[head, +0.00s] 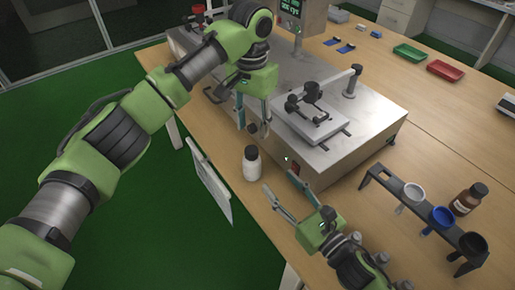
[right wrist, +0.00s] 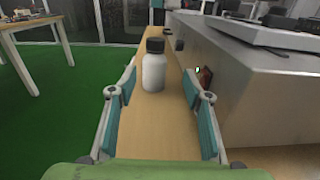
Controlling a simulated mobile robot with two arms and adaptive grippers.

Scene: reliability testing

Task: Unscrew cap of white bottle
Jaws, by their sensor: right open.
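The white bottle (head: 252,168) stands upright on the wooden table, left of the metal machine, with its black cap (head: 251,152) on. In the right wrist view the bottle (right wrist: 154,72) stands ahead, between the lines of my fingers and beyond their tips. My right gripper (head: 281,189) is open and empty, to the lower right of the bottle, its fingers pointing towards it. My left gripper (head: 253,114) is above and behind the bottle in the head view, pointing down. Its fingers are apart with nothing visible held, and it appears clear of the bottle.
The metal machine (head: 345,150) borders the bottle's right side, with a dark knob (right wrist: 179,45) on its side. The table's edge is close on the left. A black rack (head: 411,190) with cups and a brown bottle (head: 469,199) stand at the right.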

